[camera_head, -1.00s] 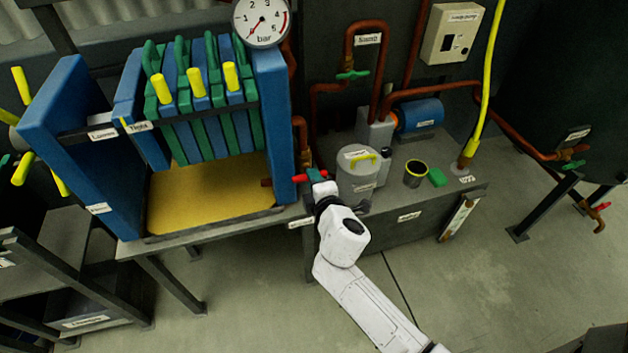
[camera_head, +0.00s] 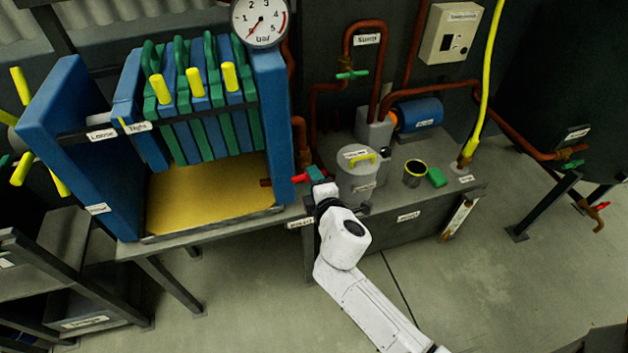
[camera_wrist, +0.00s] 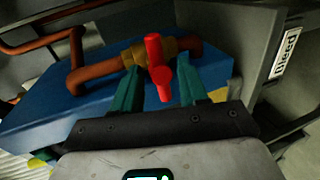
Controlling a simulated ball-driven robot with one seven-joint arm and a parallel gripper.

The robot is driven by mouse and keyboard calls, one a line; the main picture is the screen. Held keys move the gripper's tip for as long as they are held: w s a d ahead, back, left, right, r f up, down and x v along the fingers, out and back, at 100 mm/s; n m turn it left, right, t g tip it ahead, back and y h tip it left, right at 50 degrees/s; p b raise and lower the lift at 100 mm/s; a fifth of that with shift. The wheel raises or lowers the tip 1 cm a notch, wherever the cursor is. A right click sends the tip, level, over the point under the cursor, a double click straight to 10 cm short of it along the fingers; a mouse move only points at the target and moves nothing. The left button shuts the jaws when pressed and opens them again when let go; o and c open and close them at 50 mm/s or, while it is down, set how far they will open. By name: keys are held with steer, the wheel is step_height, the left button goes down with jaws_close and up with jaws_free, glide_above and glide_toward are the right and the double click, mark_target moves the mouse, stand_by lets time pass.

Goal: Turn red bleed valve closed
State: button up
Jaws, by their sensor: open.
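The red bleed valve handle (camera_wrist: 157,68) shows in the wrist view, standing on a brass valve body (camera_wrist: 135,55) in a copper pipe. My gripper (camera_wrist: 160,82) is open, with one green finger on each side of the handle. The lower end of the handle lies between the fingers; I see gaps on both sides, and contact is not visible. In the head view the red handle (camera_head: 300,178) shows at the right side of the blue press frame, with my gripper (camera_head: 314,174) at it. The far part of the valve is partly hidden there.
The blue press end plate (camera_head: 273,120) stands just behind the valve. A grey lidded pot (camera_head: 357,180) is close on the right of my gripper. A dark cup (camera_head: 414,173) and a green block (camera_head: 436,177) stand further right.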

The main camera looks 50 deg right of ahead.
steer(key=v, duration=1)
steer(key=shift+s+b, duration=0.15)
steer(key=shift+b, duration=0.15)
